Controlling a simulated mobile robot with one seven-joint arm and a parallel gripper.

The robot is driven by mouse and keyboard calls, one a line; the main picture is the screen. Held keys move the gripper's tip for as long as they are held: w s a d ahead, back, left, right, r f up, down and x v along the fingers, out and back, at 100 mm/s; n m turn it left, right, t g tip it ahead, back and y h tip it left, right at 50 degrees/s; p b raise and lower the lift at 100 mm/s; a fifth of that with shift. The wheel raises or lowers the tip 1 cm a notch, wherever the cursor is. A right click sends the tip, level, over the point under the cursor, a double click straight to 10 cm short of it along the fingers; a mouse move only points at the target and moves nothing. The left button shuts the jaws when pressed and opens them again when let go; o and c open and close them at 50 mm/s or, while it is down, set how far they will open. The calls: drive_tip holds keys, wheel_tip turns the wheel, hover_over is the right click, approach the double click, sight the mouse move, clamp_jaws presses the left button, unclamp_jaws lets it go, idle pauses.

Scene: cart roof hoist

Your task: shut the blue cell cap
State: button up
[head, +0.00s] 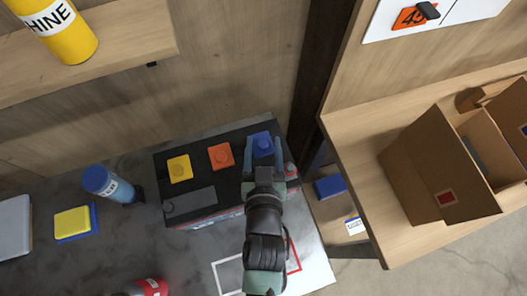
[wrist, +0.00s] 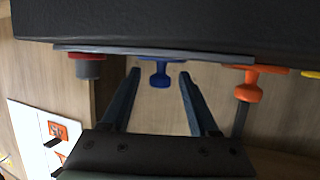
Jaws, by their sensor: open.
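The blue cell cap (head: 262,141) is at the right end of the top of a black box (head: 200,201). In the wrist view the blue cap (wrist: 160,72) shows as a flat plate with a round knob, close to the grey strip along the box. My gripper (head: 264,157) reaches over the box at the blue cap, partly hiding it. In the wrist view my gripper (wrist: 160,75) is open, with one finger on each side of the knob and visible gaps between. I cannot tell whether the cap is fully seated.
An orange cap (head: 220,156) and a yellow cap (head: 179,168) sit left of the blue one. A red-topped grey post (wrist: 88,65) stands beside it in the wrist view. A blue bottle (head: 108,184) is left of the box. Cardboard boxes (head: 425,170) stand on the right shelf.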

drive_tip(key=b+v, duration=0.1)
drive_tip(key=v, duration=1.1)
drive_tip(key=shift+b, duration=0.3)
